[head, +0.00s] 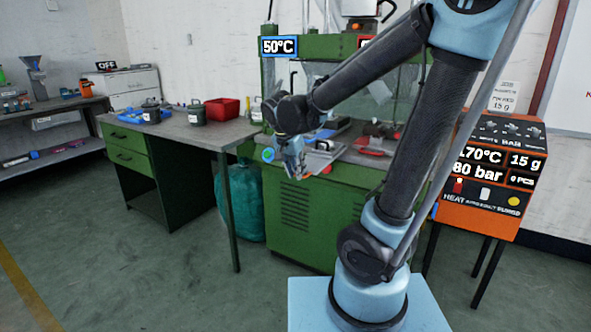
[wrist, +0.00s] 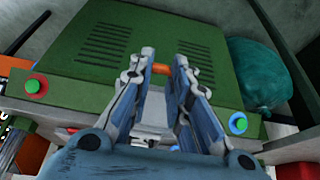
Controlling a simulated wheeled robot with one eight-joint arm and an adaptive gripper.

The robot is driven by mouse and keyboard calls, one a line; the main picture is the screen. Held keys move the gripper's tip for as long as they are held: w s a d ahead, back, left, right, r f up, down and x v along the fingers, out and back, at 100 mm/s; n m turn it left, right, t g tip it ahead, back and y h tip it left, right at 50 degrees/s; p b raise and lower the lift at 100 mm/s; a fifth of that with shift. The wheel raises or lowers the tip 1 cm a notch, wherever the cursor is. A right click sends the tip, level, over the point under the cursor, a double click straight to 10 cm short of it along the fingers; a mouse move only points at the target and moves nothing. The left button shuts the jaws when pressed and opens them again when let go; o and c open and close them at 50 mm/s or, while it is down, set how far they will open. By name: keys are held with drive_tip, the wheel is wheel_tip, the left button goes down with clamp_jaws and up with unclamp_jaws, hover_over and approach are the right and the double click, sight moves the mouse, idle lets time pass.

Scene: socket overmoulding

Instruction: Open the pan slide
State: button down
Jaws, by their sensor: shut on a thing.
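My gripper (head: 294,168) is at the front of the green machine (head: 300,212), at the level of its bed. In the wrist view, the fingers of my gripper (wrist: 162,66) are closed on a small orange handle (wrist: 162,69), which shows between the fingertips. A grey metal plate (wrist: 152,112), which looks like part of the pan slide, shows between the fingers. Most of the slide is hidden by the fingers and arm, so I cannot tell how far out it is.
The workbench (head: 180,131) holds a red bin (head: 222,109). The orange control panel (head: 492,178) stands at right. A teal bag (head: 246,200) stands beside the machine.

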drive_tip(key=c, duration=1.5)
unclamp_jaws()
drive_tip(key=shift+s+f, duration=0.1)
drive_tip(key=shift+f, duration=0.05)
drive_tip(key=shift+w+a+r, duration=0.25)
drive_tip(key=shift+w+r, duration=0.1)
drive_tip(key=shift+r, duration=0.35)
drive_tip(key=o, duration=0.8)
drive_tip(key=v, duration=1.1)
drive_tip(key=shift+s+d+f, duration=0.1)
drive_tip(key=shift+s+d, duration=0.05)
drive_tip(key=shift+s, duration=0.15)
drive_tip(key=s+d+f+n, duration=0.2)
drive_tip(key=s+d+f, duration=0.2)
drive_tip(key=d+f, duration=0.2)
drive_tip(key=s+d+f+n+g+y, duration=0.1)
drive_tip(key=s+d+f+n, duration=0.1)
drive_tip(key=s+d+f, duration=0.3)
drive_tip(key=s+d+f+n+y, duration=0.1)
drive_tip(key=s+d+f+n, duration=0.1)
drive_tip(key=s+d+f, duration=0.2)
drive_tip(key=shift+s+d+f+n+g, duration=0.1)
drive_tip(key=shift+d+f+g, duration=0.05)
drive_tip(key=shift+d+f, duration=0.55)
drive_tip(key=shift+s+d+f+n+g, duration=0.1)
drive_tip(key=shift+d+f, duration=0.4)
drive_tip(key=shift+d, duration=0.4)
drive_tip(key=shift+s+d+f+n+g, duration=0.1)
drive_tip(key=shift+d+f+g, duration=0.05)
drive_tip(key=shift+d+f, duration=0.55)
